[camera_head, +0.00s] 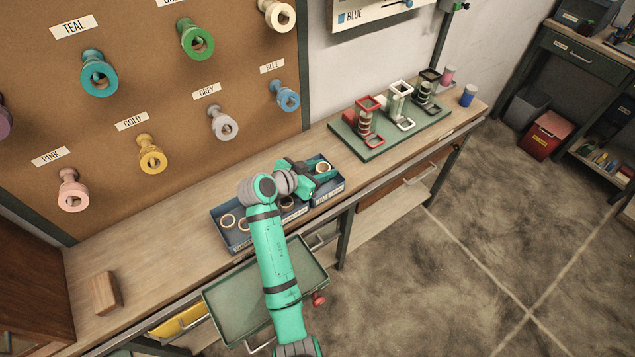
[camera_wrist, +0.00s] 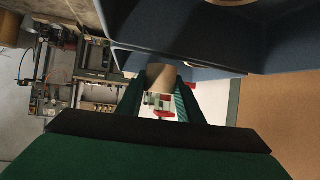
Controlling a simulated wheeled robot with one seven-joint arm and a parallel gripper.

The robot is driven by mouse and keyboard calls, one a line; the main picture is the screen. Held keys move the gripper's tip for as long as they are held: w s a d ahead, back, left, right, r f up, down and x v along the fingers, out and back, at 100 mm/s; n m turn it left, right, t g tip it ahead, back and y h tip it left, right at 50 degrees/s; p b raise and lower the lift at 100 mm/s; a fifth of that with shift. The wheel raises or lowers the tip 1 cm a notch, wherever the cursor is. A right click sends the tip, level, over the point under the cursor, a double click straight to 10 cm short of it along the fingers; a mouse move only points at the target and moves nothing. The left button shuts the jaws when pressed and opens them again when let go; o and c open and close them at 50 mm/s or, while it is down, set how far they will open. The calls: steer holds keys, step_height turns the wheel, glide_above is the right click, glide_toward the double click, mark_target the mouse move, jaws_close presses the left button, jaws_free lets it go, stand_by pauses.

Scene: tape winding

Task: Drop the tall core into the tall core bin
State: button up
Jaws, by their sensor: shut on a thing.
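In the head view my arm hides most of the held core. The blue bin on the right (camera_head: 330,193) carries a label that is too small to read with certainty. In the wrist view a dark blue bin wall (camera_wrist: 190,45) is close beyond the core. I cannot tell whether the core is inside the bin's rim.
The left blue bin (camera_head: 214,222) holds several tan rings. A green tray (camera_head: 235,310) is at the bench's front edge, below my arm. A green board (camera_head: 350,142) with red, white and dark stands is to the right. A wooden block (camera_head: 106,292) lies left.

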steer(key=o, duration=1.1)
steer(key=shift+c, duration=0.2)
steer(key=v, duration=1.1)
steer(key=shift+w, duration=0.1)
